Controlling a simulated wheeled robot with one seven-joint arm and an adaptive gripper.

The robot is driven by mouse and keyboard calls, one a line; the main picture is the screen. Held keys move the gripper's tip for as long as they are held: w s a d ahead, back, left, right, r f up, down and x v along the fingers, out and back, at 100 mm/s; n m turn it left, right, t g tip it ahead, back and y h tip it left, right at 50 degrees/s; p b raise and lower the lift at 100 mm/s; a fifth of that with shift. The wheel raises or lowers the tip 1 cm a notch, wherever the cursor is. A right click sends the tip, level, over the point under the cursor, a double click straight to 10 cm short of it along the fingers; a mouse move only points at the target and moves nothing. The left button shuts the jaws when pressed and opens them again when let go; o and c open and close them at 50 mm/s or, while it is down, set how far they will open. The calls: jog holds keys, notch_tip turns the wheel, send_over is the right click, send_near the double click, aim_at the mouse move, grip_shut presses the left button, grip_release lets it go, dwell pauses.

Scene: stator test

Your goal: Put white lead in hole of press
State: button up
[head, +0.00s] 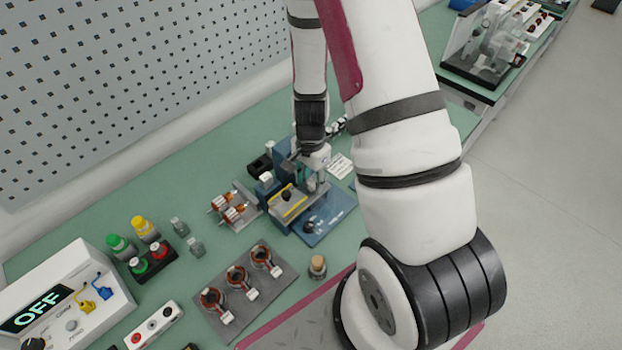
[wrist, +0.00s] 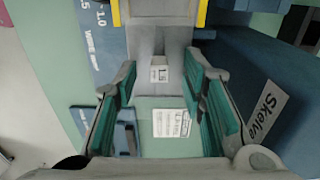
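The press (head: 321,225) is a blue device with a grey block and yellow edging on the green bench. It also fills the upper part of the wrist view, with its blue body (wrist: 258,65) at right. My gripper (head: 318,180) is at the press's far side in the head view. I cannot pick out a separate white lead or the hole for certain.
Stators with white ends lie on a grey plate (head: 249,312) in front. Two more copper-wound parts (head: 230,214) sit left of the press. A cork-topped jar (head: 317,267), terminals (head: 152,261) and a white OFF meter (head: 95,262) stand nearby. A printed card (wrist: 171,123) lies below the fingers.

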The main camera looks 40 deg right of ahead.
notch_tip(320, 180, up, 12)
dwell(0.5)
dwell(0.6)
jog(key=s+a+r+n+t, duration=0.1)
jog(key=a+r+n, duration=0.25)
jog(key=r, duration=0.45)
jog(key=s+a+r+n+t, duration=0.1)
jog(key=a+r+n+t, duration=0.2)
jog(key=r, duration=0.4)
jog(key=s+a+r+n+t, duration=0.1)
jog(key=s+a+r+n, duration=0.3)
jog(key=s+r+n, duration=0.5)
jog(key=shift+s+r+t+b, duration=0.3)
jog(key=shift+s+r+b, duration=0.15)
jog(key=shift+s+r, duration=0.4)
